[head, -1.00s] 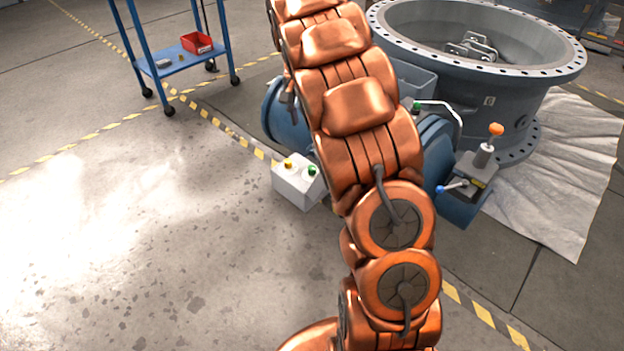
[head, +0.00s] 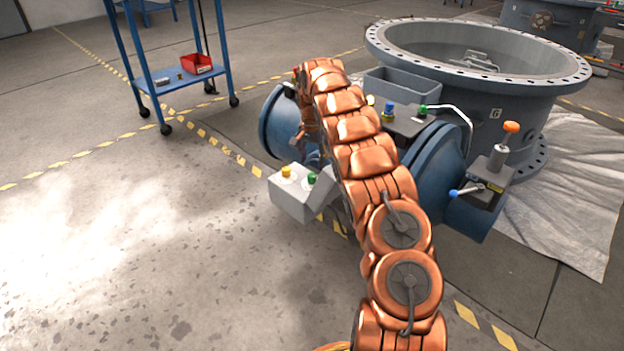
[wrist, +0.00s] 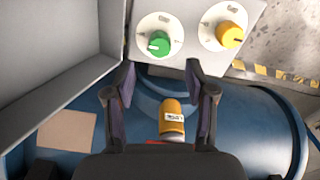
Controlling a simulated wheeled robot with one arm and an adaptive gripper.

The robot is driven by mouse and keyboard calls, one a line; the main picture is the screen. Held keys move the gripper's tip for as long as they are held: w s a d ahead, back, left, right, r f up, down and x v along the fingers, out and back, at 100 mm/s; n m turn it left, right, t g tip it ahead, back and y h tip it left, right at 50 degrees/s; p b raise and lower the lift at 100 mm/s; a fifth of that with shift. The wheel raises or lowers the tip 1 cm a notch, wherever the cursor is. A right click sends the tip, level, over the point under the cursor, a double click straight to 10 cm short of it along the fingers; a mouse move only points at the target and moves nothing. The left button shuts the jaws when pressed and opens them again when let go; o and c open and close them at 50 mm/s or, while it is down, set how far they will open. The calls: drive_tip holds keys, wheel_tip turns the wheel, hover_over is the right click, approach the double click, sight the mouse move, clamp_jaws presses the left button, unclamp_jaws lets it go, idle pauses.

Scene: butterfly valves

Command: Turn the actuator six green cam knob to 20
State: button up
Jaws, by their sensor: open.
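In the wrist view, a green knob (wrist: 159,43) sits on a round white dial on a pale grey panel (wrist: 188,60). Its pointer mark faces left; the dial figures are too small to read. My gripper (wrist: 160,66) is open and empty, its fingertips just below the dial in the picture, with the knob in line with the gap. In the head view, a pale box (head: 290,203) bears a yellow knob and a green knob (head: 311,178); it looks like the same panel. My arm hides the gripper there.
A yellow knob (wrist: 229,34) sits close right of the green one. A labelled yellow cylinder (wrist: 171,115) shows between the fingers, lower down. A grey wall (wrist: 50,50) stands at left. A second green knob (head: 422,111) and an orange-topped lever (head: 511,127) stand near the large flanged body (head: 485,110).

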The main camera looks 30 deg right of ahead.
sight(312, 175)
drive_tip(key=shift+f+b, duration=1.1)
drive_tip(key=shift+f, duration=2.1)
clamp_jaws()
